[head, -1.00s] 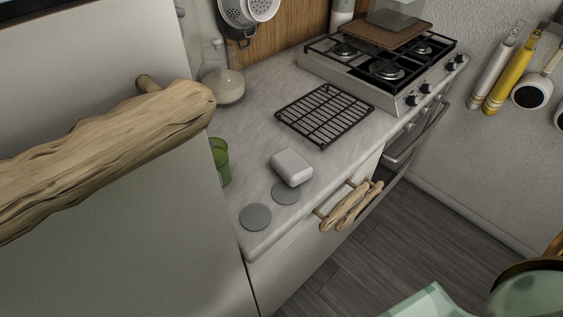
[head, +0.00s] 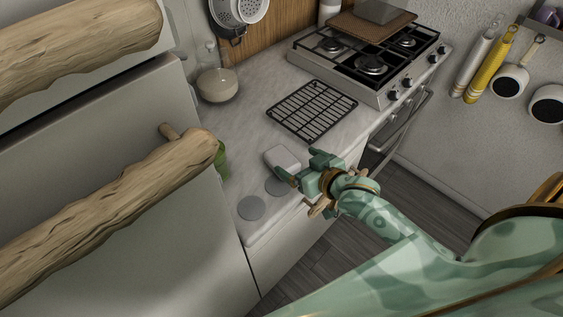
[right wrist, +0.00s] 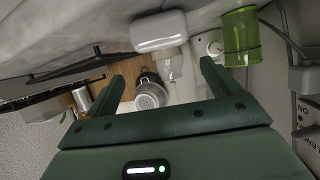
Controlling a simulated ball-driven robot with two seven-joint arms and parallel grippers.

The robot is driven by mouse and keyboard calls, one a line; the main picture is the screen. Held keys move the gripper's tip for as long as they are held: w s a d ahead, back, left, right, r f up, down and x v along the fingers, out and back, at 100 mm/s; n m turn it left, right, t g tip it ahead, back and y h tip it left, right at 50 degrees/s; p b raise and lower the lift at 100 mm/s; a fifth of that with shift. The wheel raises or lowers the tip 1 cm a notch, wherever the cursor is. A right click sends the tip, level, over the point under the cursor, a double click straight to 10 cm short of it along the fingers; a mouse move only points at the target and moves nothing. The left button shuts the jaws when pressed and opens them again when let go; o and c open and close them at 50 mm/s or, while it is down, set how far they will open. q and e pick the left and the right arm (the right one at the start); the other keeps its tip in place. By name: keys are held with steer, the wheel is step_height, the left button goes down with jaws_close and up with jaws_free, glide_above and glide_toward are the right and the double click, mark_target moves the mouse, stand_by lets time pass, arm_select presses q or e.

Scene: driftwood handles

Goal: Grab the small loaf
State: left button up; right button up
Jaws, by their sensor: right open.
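The small loaf (head: 281,158) is a pale, rounded block lying on the marble counter (head: 236,140). In the right wrist view the loaf (right wrist: 158,31) is at the top middle, beyond the fingertips. My right gripper (head: 300,166) is open beside the loaf, at its right and near side, with its fingers pointing toward it. The gripper covers a small part of the loaf's near edge in the head view. In the right wrist view the two green fingers (right wrist: 160,75) are spread with nothing between them. My left gripper is not in view.
Two grey discs lie near the loaf, one of them (head: 251,207) close to the counter's near edge. A black rack (head: 312,110) and a gas stove (head: 370,65) are behind. Driftwood handles (head: 120,210) jut from the left.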

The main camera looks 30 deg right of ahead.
mark_target(281, 156)
steer(key=shift+x, duration=1.1)
steer(key=x, duration=0.1)
steer(key=b+x, duration=0.1)
steer(key=x, duration=0.1)
steer(key=b+x, duration=0.1)
steer(key=x, duration=0.1)
steer(key=shift+a+f, duration=0.35)
steer(key=shift+f, duration=0.15)
steer(key=shift+s, duration=0.1)
steer(key=c, duration=1.1)
steer(key=shift+r, duration=0.15)
steer(key=shift+c, duration=0.2)
